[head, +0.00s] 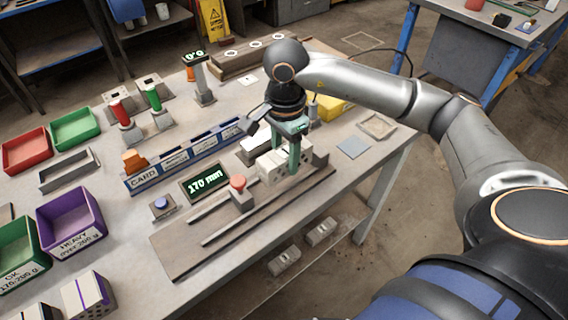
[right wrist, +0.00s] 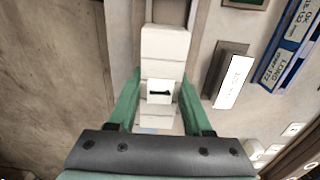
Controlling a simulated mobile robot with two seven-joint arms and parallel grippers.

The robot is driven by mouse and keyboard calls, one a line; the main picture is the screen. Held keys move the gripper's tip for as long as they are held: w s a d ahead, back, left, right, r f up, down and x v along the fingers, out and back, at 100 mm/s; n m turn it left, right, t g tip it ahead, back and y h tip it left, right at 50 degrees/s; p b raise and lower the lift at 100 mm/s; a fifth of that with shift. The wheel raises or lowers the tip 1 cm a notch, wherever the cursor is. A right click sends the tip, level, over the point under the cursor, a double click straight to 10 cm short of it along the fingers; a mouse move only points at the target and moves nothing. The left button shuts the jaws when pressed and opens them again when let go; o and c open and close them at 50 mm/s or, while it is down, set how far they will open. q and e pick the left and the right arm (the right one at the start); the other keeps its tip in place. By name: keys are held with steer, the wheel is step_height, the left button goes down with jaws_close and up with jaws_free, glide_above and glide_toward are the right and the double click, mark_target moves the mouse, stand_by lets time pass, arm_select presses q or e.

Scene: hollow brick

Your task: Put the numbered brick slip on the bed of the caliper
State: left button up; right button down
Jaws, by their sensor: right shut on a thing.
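The pale brick slip (head: 270,168) is between the green fingers of my right gripper (head: 292,160). In the right wrist view the fingers of the right gripper (right wrist: 158,88) close on both sides of the slip (right wrist: 165,45), and a dark mark shows on its near part. The caliper has a long grey-brown bed (head: 190,250) with rails and a red-knobbed slider (head: 238,186). The slip is at the right end of the bed, to the right of the slider. I cannot tell whether it touches the bed. My left gripper is not in view.
A display reading 170 mm (head: 205,184) stands behind the bed, near a blue button (head: 161,205). A blue labelled card rack (head: 190,158) is behind. Purple (head: 72,215) and green bins stand left. Two blocks (head: 88,295) stand at front left. The table's right edge is close.

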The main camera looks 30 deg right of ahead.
mark_target(284, 148)
steer(key=shift+w+f, duration=0.15)
steer(key=shift+f, duration=0.1)
steer(key=f, duration=0.3)
steer(key=shift+w+d+f+p, duration=0.1)
steer(key=shift+w+p, duration=0.15)
steer(key=shift+p, duration=0.1)
steer(key=shift+f, duration=0.2)
steer(key=shift+f, duration=0.1)
steer(key=shift+f+b, duration=0.15)
steer(key=shift+b, duration=0.2)
steer(key=shift+c, duration=1.6)
jaws_free()
step_height(284, 148, up, 13)
steer(key=shift+f, duration=0.2)
